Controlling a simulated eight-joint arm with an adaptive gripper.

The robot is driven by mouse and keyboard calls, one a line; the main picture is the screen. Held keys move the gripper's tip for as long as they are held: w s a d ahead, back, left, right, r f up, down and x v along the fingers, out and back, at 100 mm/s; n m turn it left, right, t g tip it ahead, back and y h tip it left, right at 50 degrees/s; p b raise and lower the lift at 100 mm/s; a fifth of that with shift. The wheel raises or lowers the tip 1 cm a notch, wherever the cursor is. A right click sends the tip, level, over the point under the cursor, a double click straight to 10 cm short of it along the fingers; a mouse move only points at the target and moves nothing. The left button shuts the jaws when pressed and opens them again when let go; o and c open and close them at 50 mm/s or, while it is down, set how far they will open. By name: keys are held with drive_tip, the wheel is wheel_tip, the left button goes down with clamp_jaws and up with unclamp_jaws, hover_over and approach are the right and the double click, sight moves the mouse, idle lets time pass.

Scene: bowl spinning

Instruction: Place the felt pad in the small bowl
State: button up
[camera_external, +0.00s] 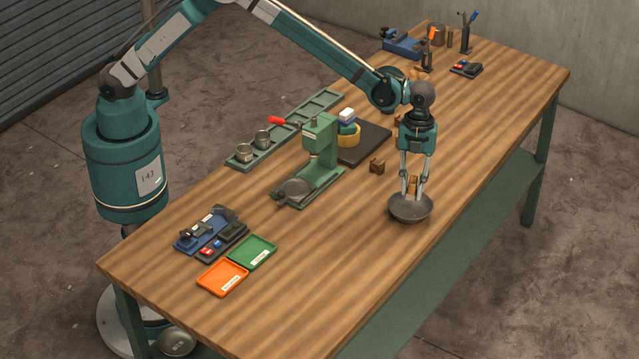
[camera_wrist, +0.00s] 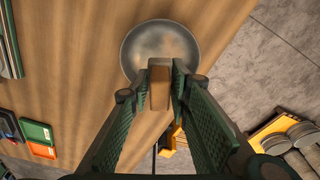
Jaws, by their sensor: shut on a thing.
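My gripper (camera_external: 413,188) is shut on a small tan-brown block-like piece, which I take to be the felt pad (camera_external: 412,185). In the wrist view the pad (camera_wrist: 160,88) is upright between the two green fingertips (camera_wrist: 160,80). A shallow dark grey bowl (camera_external: 410,211) stands on the table under the gripper. The pad is over the bowl in the external view; I cannot tell whether it touches the bowl. In the wrist view the bowl (camera_wrist: 160,40) is just beyond the fingertips and its visible inside looks empty.
A green press (camera_external: 318,150) with a red handle stands left of the bowl. A small brown block (camera_external: 377,166) lies between them. Orange (camera_external: 222,278) and green (camera_external: 252,252) trays are at the front left. The table's edge is close on the bowl's right.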

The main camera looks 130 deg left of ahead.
sight(413, 177)
drive_tip(key=shift+f, duration=0.95)
drive_tip(key=shift+f, duration=0.1)
drive_tip(key=shift+f, duration=1.8)
drive_tip(key=shift+f, duration=0.15)
drive_tip(key=o, duration=0.9)
drive_tip(key=shift+r, duration=0.2)
drive_tip(key=r, duration=0.4)
drive_tip(key=a+r, duration=0.1)
drive_tip(key=r, duration=0.6)
drive_tip(key=shift+s+a+r, duration=0.3)
drive_tip(key=shift+s+r, duration=0.05)
drive_tip(key=shift+r, duration=0.05)
